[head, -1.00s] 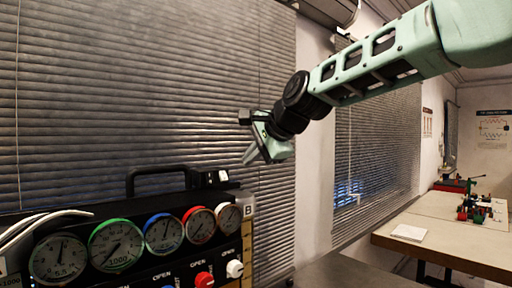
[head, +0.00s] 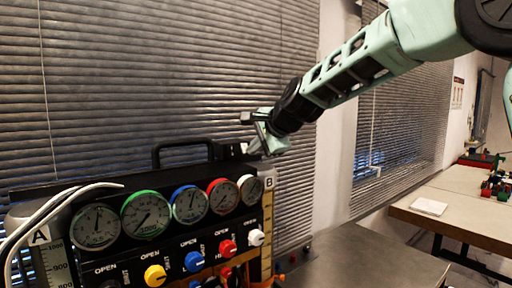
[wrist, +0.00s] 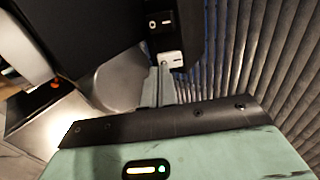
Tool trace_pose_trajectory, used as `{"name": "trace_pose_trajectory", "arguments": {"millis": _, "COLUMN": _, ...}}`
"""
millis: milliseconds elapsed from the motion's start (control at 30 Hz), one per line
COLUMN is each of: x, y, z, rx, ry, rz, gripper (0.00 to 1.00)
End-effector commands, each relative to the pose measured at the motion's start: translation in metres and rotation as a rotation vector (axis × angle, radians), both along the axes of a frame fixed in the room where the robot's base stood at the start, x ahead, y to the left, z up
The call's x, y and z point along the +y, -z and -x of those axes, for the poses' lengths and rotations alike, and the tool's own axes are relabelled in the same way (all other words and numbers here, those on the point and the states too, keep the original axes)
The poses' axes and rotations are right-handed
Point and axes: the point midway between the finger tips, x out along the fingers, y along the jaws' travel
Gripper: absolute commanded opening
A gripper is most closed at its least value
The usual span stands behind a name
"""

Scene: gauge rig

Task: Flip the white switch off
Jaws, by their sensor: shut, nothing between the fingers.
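The white switch (wrist: 171,60) sits on a dark box, just past my fingertips in the wrist view. Its tilt is not clear, and my fingers overlap its near edge; I cannot tell whether they touch it. In the head view the switch (head: 243,148) is a small pale patch at the top right of the gauge rig, partly hidden by my gripper (head: 252,153). My gripper (wrist: 164,72) is shut and empty, its fingers pointing at the switch.
A black switch (wrist: 161,21) is beside the white one. The gauge rig (head: 80,183) has several dials, a carrying handle (head: 183,146) and coloured knobs, including a white knob (head: 256,238). Slatted blinds (head: 110,70) stand close behind. A table (head: 455,222) is at right.

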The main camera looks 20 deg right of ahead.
Motion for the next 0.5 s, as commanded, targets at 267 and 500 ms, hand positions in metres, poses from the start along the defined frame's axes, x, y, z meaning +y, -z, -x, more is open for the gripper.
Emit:
{"name": "trace_pose_trajectory", "arguments": {"millis": 267, "x": 0.001, "y": 0.012, "z": -0.003, "rx": -0.054, "ry": 0.0, "rz": -0.018, "gripper": 0.0}}
{"name": "trace_pose_trajectory", "arguments": {"millis": 500, "x": 0.002, "y": 0.007, "z": -0.005, "rx": -0.078, "ry": 0.0, "rz": -0.027, "gripper": 0.0}}
